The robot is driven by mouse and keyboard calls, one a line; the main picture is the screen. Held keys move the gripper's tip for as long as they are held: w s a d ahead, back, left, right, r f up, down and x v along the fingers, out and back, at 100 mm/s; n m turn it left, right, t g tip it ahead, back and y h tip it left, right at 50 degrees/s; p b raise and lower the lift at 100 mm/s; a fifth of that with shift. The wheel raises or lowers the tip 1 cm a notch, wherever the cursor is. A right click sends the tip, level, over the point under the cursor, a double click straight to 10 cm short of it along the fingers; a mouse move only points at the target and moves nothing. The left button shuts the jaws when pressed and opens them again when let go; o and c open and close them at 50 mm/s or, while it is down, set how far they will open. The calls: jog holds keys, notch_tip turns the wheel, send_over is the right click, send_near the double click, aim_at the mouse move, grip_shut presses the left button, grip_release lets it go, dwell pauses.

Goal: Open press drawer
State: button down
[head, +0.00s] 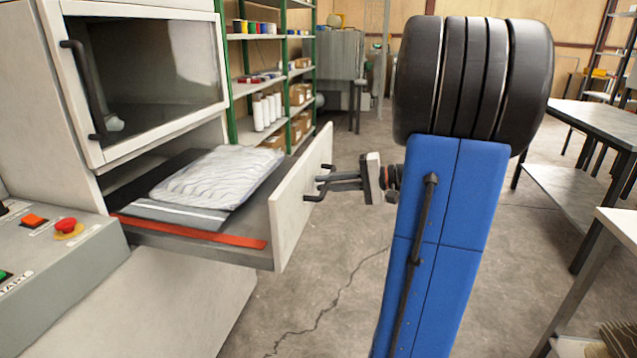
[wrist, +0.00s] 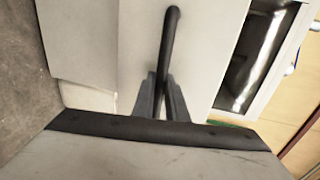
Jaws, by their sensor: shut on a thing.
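The press drawer (head: 303,200) stands pulled out from the press, with its light front panel clear of the body. A dark handle (head: 318,187) is on that panel. My gripper (head: 330,181) is shut on the handle. In the wrist view, the fingers of my gripper (wrist: 161,105) close around the dark handle bar (wrist: 170,45) in front of the pale panel (wrist: 205,60). The drawer's back end is hidden inside the press.
The press (head: 50,150) has a glass door (head: 145,70) above the drawer and a control panel (head: 60,250) with buttons at the left. Shelves (head: 265,80) stand behind. Tables (head: 600,125) are at the right. Concrete floor is free in front of the drawer.

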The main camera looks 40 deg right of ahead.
jog(key=shift+s+d, duration=0.1)
jog(key=c, duration=1.8)
grip_release()
jog(key=shift+o, duration=0.2)
jog(key=v, duration=1.7)
jog(key=shift+d, duration=0.2)
jog(key=shift+s, duration=0.1)
